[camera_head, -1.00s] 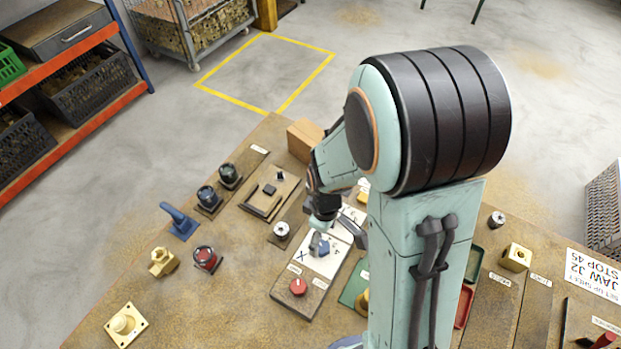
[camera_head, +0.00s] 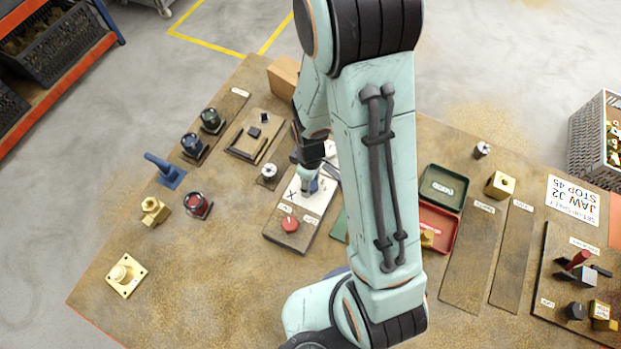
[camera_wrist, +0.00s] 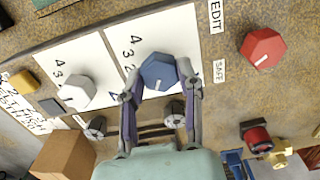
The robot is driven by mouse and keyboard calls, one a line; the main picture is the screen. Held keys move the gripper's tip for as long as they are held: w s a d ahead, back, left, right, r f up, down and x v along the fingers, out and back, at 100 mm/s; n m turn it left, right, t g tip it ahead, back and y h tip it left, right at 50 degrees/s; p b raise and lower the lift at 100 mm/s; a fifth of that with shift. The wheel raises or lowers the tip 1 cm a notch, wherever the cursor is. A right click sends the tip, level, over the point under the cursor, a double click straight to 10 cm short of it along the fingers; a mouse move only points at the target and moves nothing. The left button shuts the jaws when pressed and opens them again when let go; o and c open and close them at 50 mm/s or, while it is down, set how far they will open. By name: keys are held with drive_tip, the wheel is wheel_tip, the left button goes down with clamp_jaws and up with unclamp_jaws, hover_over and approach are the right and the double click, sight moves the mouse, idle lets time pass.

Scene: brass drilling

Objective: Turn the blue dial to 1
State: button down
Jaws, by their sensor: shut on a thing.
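The blue dial (camera_wrist: 158,72) is a faceted knob on a white card with numbers, of which 4, 3 and 2 show beside it in the wrist view. A pale pointer line on the dial points down toward my gripper. My gripper (camera_wrist: 160,88) is shut on the blue dial, one finger on each side. In the head view my gripper (camera_head: 308,172) reaches down over the panel (camera_head: 270,236), and the dial (camera_head: 311,186) is partly hidden by it.
A red dial (camera_head: 289,223) sits on the same panel, with labels beside it. A white dial (camera_wrist: 76,93) is on a neighbouring numbered card. A cardboard box (camera_head: 283,77) stands at the back. Green (camera_head: 443,187) and red trays lie right of my arm. Bare bench lies in front.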

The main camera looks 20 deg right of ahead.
sight(311, 184)
drive_tip(key=shift+m, duration=2.9)
drive_tip(key=c, duration=0.7)
unclamp_jaws()
wheel_tip(311, 184, up, 12)
